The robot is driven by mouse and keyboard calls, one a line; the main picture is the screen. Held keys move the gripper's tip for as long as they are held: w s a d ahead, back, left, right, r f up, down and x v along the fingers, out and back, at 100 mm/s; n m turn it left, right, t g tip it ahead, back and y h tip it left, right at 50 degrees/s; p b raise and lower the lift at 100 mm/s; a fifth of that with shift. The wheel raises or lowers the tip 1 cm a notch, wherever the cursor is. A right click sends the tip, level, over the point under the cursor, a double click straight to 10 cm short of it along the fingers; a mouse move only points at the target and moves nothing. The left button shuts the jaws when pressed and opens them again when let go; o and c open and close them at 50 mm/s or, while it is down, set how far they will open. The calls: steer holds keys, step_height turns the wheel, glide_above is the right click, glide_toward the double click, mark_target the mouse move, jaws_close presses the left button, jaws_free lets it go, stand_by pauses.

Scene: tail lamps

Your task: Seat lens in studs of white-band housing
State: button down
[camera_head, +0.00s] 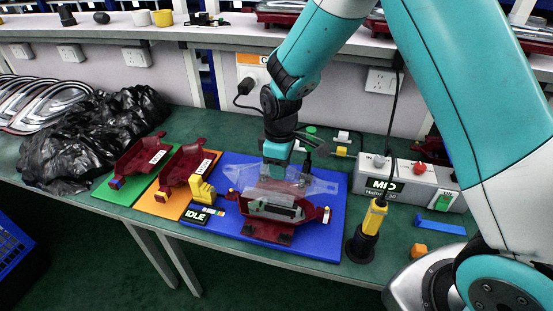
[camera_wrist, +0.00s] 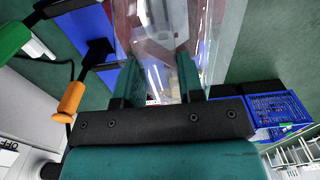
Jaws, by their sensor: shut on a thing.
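A clear lens (camera_head: 316,186) is held over a dark red housing (camera_head: 262,224) on the blue mat (camera_head: 336,238). The housing has a pale band (camera_head: 327,213) near its right end. My gripper (camera_head: 284,172) is above the middle of this housing, shut on the lens. In the wrist view the fingers of my gripper (camera_wrist: 159,82) close on the clear lens (camera_wrist: 215,42), with dark red showing through it. The lens looks very close over the housing; I cannot tell whether they touch. The studs cannot be made out.
Two other dark red housings stand at left, one (camera_head: 138,158) on a green mat (camera_head: 120,197) and one (camera_head: 184,166) on an orange mat (camera_head: 176,209). A yellow-black tool (camera_head: 374,217) stands right.

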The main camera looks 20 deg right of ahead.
steer(key=shift+r, duration=0.1)
steer(key=shift+s+f, duration=0.1)
steer(key=shift+f, duration=0.15)
step_height(320, 180, down, 5)
steer(key=b, duration=0.3)
steer(key=shift+f, duration=0.1)
steer(key=shift+f, duration=0.15)
stand_by(1.0)
steer(key=shift+f+b, duration=0.9)
steer(key=shift+f, duration=0.5)
steer(key=shift+f, duration=0.1)
stand_by(0.5)
steer(key=shift+f, duration=0.15)
steer(key=c, duration=0.7)
jaws_free()
